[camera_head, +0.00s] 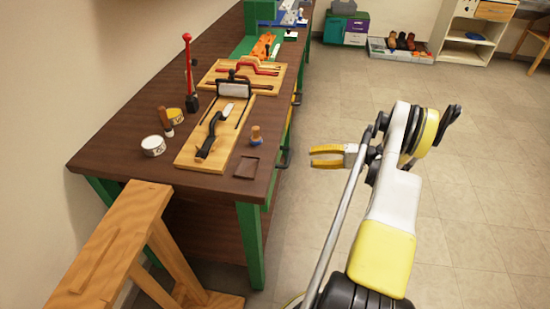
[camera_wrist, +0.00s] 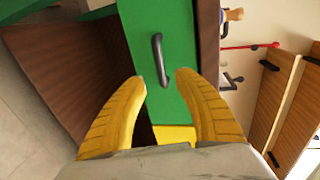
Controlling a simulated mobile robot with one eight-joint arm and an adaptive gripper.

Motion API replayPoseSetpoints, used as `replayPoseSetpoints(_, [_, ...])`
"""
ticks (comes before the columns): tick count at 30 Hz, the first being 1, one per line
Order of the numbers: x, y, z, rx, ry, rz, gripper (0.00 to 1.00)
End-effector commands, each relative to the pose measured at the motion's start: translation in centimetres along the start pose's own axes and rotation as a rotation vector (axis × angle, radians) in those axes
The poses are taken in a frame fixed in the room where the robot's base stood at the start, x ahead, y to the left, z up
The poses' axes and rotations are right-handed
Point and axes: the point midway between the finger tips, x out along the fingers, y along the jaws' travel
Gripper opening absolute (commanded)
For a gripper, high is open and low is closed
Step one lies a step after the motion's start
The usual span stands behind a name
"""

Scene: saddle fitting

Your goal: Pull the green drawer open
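The green drawer (camera_wrist: 182,35) shows its front in the wrist view, with a dark curved handle (camera_wrist: 161,60) on it. The drawer looks shut under the workbench top. My gripper (camera_wrist: 161,81) is open and empty, its two yellow fingers pointing at the front. The handle lies between and just beyond the fingertips, and I see no contact. In the head view my gripper (camera_head: 326,156) is out over the floor, to the right of the bench edge. There the drawer front is mostly hidden by the bench top, and dark handles (camera_head: 284,161) jut out along the edge.
The brown workbench (camera_head: 110,138) carries wooden boards with tools, tins and a small bottle. A wooden stand (camera_head: 115,240) is at its near end. A yellow panel (camera_wrist: 176,134) adjoins the green front.

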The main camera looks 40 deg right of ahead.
Motion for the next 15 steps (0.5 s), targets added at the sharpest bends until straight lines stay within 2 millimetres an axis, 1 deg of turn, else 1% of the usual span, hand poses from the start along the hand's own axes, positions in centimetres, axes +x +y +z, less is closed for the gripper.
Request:
replayPoseSetpoints(5, [3.1,0.2,0.1,-0.001,-0.005,0.001,0.38])
replayPoseSetpoints(9, [6.1,0.2,0.1,-0.002,-0.004,0.001,0.38])
replayPoseSetpoints(12, [7.8,0.2,0.1,-0.001,-0.004,0.001,0.38])
replayPoseSetpoints(15, [9.2,0.1,0.0,0.0,-0.004,0.002,0.38])
